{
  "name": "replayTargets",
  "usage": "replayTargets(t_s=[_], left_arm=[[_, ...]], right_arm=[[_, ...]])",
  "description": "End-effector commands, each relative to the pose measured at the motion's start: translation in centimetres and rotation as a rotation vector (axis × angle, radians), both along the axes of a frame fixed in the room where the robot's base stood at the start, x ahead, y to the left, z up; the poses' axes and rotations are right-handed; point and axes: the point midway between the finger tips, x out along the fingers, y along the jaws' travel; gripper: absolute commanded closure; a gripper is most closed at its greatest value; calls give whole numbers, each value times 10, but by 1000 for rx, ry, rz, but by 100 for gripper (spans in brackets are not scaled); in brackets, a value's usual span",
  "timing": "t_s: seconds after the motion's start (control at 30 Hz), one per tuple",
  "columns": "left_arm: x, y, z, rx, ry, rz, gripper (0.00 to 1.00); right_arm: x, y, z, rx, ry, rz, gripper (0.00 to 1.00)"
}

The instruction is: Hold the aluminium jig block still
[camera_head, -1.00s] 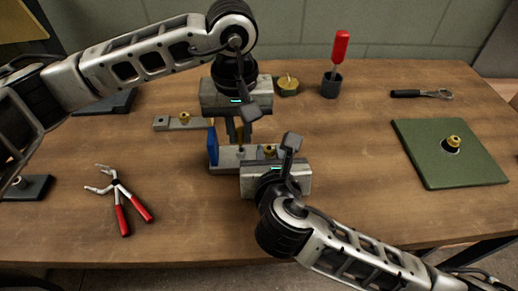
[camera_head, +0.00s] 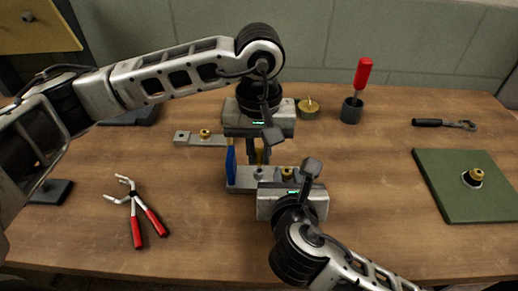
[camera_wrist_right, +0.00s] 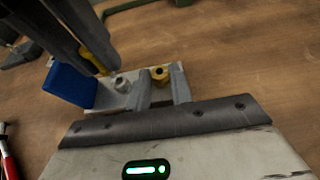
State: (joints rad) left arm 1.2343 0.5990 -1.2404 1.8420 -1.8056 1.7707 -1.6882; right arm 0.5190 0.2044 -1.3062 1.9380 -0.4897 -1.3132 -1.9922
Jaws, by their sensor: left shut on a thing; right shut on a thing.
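The aluminium jig block (camera_head: 241,184) lies on the table at the middle of the head view, a blue piece (camera_head: 231,166) upright at its left end. In the right wrist view the block (camera_wrist_right: 113,101) carries a brass fitting (camera_wrist_right: 160,73) and a small grey stud (camera_wrist_right: 122,84). My right gripper (camera_wrist_right: 160,92) is shut on the block, its fingers on either side near the brass fitting. My left gripper (camera_head: 258,156) points down above the block and is shut on a slim yellow piece (camera_wrist_right: 95,61). That piece's lower end is near the block; contact is unclear.
Red-handled pliers (camera_head: 137,212) lie at left. A green mat (camera_head: 455,200) with a brass fitting is at right. A red-handled tool stands in a dark cup (camera_head: 352,108); a black-handled tool (camera_head: 428,122) lies behind the mat.

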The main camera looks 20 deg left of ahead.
Motion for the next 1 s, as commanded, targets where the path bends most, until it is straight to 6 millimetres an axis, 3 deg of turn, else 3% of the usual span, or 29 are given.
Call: replayTargets(t_s=[1.0], left_arm=[[0,0,-19,0,0,1,100]], right_arm=[[0,0,0,-1,1,-2,100]])
